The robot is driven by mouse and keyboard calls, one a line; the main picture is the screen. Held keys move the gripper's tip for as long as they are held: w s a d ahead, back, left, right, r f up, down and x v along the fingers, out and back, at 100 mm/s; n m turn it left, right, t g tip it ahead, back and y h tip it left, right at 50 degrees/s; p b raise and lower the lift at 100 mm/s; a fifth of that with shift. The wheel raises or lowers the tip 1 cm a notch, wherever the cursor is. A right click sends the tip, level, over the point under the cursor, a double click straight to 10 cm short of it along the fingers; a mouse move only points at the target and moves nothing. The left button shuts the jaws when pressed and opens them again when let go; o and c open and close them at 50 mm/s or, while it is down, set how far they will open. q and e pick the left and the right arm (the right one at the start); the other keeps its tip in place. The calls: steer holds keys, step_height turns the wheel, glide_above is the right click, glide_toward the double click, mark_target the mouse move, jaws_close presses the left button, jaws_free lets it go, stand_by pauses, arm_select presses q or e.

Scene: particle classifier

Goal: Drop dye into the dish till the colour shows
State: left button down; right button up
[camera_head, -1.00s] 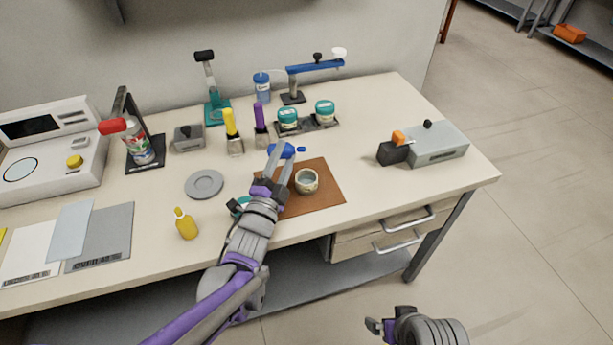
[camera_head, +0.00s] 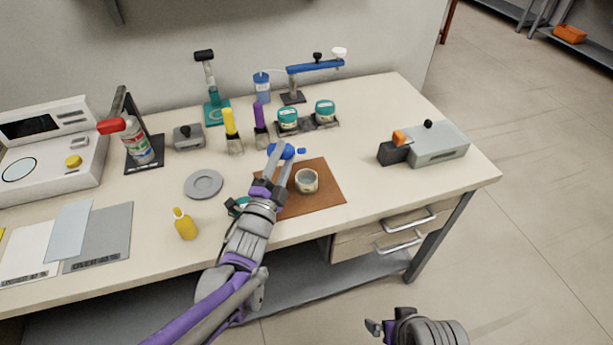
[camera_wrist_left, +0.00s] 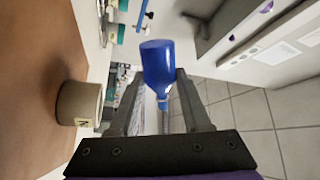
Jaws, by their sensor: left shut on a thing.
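My left gripper (camera_head: 282,158) is shut on a blue dropper bottle (camera_head: 287,151). The bottle also shows between the fingers in the left wrist view (camera_wrist_left: 157,62). In the head view it lies roughly on its side, with a small blue tip toward the right. A cream dish (camera_head: 306,181) with a grey-looking inside stands on a brown mat (camera_head: 325,198), and its side shows in the left wrist view (camera_wrist_left: 80,103). The bottle appears apart from the dish, beyond it in the head view. My right gripper (camera_head: 384,327) is low at the bottom edge, empty, its jaw opening unclear.
A teal item (camera_head: 236,206) is partly hidden by my left arm. Teal-lidded jars (camera_head: 288,119) stand behind. A grey box device (camera_head: 437,146) is at right; the table between is clear.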

arm_select(q)
steer(key=shift+f+m+h+b, duration=0.2)
steer(key=shift+f+m+h, duration=0.05)
steer(key=shift+m, duration=0.4)
steer(key=shift+f+m+h+b, duration=0.15)
steer(key=shift+f+m+h, duration=0.1)
steer(key=shift+m, duration=0.4)
stand_by(1.8)
stand_by(0.6)
